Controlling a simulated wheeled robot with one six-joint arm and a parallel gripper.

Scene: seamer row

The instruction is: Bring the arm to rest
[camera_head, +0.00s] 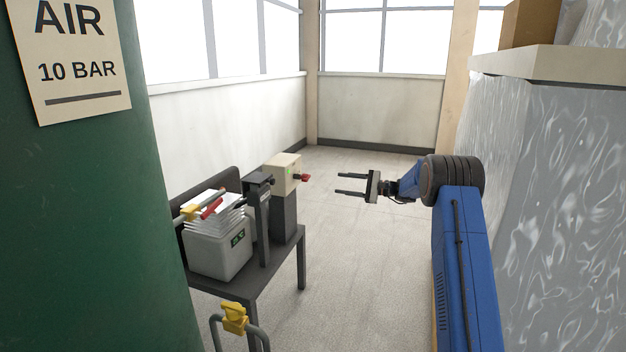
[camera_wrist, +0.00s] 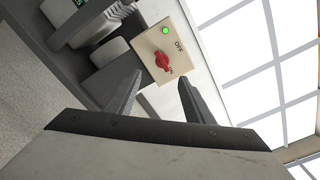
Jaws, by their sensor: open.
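My gripper (camera_head: 351,184) is open and empty. In the head view it is held out level over the floor, pointing left, a short way to the right of the switch box. My blue arm reaches up from the lower right behind it. In the wrist view the two fingers of my gripper (camera_wrist: 160,88) stand apart, with the switch box (camera_wrist: 163,52) showing beyond them. The fingers do not touch the switch.
A dark bench (camera_head: 262,280) carries a grey bin (camera_head: 219,250) of stacked white sheets and a black post device (camera_head: 259,215). A green air tank (camera_head: 90,200) fills the left. A wrapped pallet load (camera_head: 555,190) stands close on the right. Floor beyond is clear.

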